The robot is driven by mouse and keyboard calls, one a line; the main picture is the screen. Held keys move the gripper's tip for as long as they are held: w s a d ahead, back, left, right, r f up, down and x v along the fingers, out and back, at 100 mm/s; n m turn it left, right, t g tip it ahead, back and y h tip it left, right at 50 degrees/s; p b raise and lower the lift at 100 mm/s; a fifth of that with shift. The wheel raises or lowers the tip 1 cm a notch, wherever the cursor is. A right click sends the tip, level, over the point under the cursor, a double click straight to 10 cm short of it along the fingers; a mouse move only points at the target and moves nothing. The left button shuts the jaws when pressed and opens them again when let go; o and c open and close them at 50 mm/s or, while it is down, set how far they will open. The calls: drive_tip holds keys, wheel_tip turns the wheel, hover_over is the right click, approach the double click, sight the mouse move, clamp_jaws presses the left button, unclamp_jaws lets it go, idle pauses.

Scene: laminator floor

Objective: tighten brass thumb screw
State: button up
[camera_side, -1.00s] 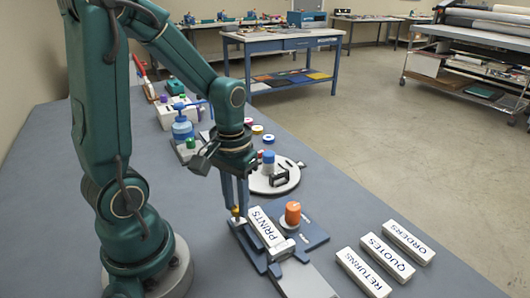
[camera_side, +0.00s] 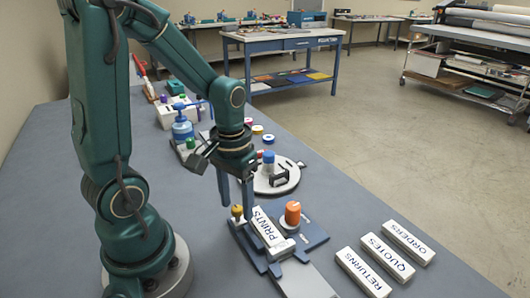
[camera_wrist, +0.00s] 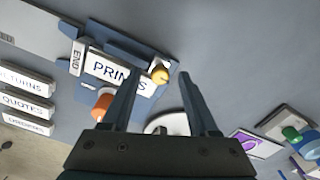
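The brass thumb screw (camera_side: 237,212) stands at the rear left corner of the blue fixture (camera_side: 315,235), beside the white PRINTS block (camera_side: 268,228). In the wrist view the screw (camera_wrist: 160,72) appears between my fingertips, with a gap on each side. My gripper (camera_side: 237,204) is open and empty, pointing down close over the screw. Whether the fingertips are level with the screw head or above it, I cannot tell. The screw's shaft is hidden.
An orange knob (camera_side: 292,212) stands on the fixture just right of the PRINTS block. White blocks marked RETURNS (camera_side: 362,272), QUOTES (camera_side: 388,258) and ORDERS (camera_side: 409,242) lie to the right. A round white tray (camera_side: 285,185) with small items lies behind the fixture.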

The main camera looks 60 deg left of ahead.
sight(237, 208)
drive_tip(key=shift+r, duration=0.1)
drive_tip(key=shift+r, duration=2.5)
drive_tip(key=s+d+r+m+t, duration=0.2)
drive_tip(key=d+r+m+t, duration=0.2)
drive_tip(key=d+r+t, duration=0.1)
drive_tip(key=shift+s+d+r+t, duration=0.3)
drive_tip(key=shift+s+d, duration=0.05)
drive_tip(key=shift+d, duration=0.55)
